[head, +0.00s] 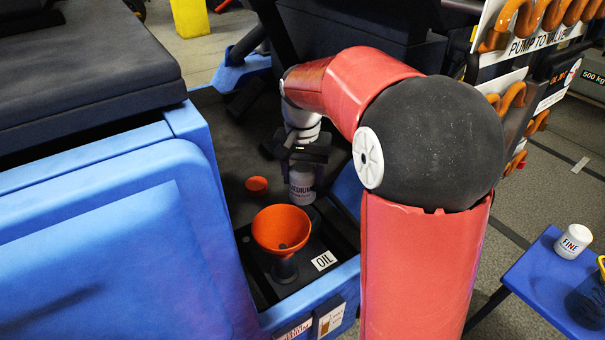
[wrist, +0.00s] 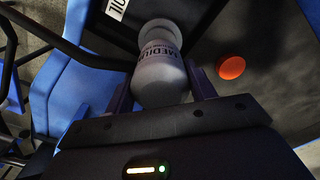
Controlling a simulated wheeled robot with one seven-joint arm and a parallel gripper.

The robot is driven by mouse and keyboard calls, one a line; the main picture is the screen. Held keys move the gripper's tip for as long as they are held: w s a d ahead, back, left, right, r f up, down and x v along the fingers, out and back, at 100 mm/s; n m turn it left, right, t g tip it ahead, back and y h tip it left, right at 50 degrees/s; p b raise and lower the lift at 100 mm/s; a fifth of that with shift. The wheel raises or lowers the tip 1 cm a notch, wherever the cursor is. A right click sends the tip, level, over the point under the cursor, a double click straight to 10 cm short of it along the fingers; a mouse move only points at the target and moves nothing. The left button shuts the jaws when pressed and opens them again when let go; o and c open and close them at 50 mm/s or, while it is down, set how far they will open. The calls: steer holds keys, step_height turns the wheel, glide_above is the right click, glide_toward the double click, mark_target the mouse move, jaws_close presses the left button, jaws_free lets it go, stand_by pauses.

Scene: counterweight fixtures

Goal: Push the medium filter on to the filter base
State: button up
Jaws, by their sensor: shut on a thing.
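The medium filter (head: 302,187) is a white canister with dark "MEDIUM" lettering, inside the bay of the blue machine. My gripper (head: 303,165) is shut on it from above, and the filter is upright in the head view. In the wrist view the filter (wrist: 158,62) sits between the two fingers of my gripper (wrist: 155,90). The filter base is not visible; the filter and gripper may hide it, and I cannot tell whether the filter touches it.
An orange funnel (head: 282,228) stands by the "OIL" label (head: 324,260), close to the filter. An orange cap (head: 257,184) lies left of the filter. Blue machine walls (head: 190,170) surround the bay. A white "FINE" canister (head: 573,242) stands on a blue table (head: 540,275) at right.

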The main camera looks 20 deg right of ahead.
mark_target(302, 195)
steer(key=shift+f, duration=0.1)
steer(key=shift+f+b, duration=0.85)
steer(key=shift+f, duration=0.55)
steer(key=shift+f, duration=0.15)
steer(key=shift+f+b, duration=0.45)
steer(key=shift+f, duration=0.2)
steer(key=shift+f, duration=0.15)
steer(key=shift+f+b, duration=0.4)
steer(key=shift+f, duration=0.1)
steer(key=shift+f, duration=0.2)
stand_by(0.3)
steer(key=o, duration=1.2)
steer(key=shift+o, duration=0.2)
